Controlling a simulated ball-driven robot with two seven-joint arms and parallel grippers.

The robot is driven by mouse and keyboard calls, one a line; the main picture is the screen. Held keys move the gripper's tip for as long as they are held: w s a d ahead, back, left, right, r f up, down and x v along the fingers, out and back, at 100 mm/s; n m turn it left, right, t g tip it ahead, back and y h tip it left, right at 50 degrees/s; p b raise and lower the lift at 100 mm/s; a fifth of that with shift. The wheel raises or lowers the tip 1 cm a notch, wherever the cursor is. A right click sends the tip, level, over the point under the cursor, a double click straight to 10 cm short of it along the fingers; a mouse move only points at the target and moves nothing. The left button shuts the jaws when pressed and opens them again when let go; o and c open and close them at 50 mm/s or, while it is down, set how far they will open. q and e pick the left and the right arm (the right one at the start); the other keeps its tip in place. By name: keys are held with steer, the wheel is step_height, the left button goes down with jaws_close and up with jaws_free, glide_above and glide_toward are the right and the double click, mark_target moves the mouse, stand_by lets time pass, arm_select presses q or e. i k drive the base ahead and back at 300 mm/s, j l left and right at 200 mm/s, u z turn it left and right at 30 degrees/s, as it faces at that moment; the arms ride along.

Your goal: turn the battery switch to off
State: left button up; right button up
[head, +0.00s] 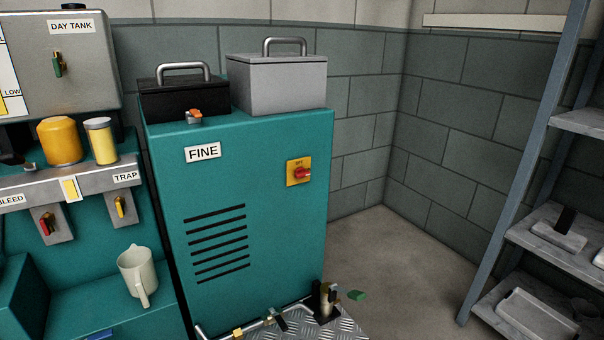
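A red rotary switch (303,173) sits on a yellow plate (293,182) at the upper right of the teal cabinet's front. The small print above the knob looks like "OFF" but is too small to read surely. The knob's exact pointing direction is hard to tell. A small orange-red part (194,114) shows at the cabinet's top front edge, before a black lidded box (180,100). No label in view says battery. Neither of my grippers is in view.
The teal cabinet (255,215) bears a "FINE" label and a grey lidded box (278,85). A white jug (137,272) stands left. A metal shelf rack (520,150) stands right. Floor between is clear.

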mark_target(300, 172)
steer(key=i+l+u, duration=0.35)
steer(key=i+l, duration=0.2)
steer(key=i+l+u, duration=0.35)
steer(key=i+l, duration=0.15)
steer(key=l, duration=0.2)
steer(key=i+l+u, duration=0.2)
steer(key=l, duration=0.2)
steer(key=i+l+u, duration=0.15)
steer(key=l, duration=0.25)
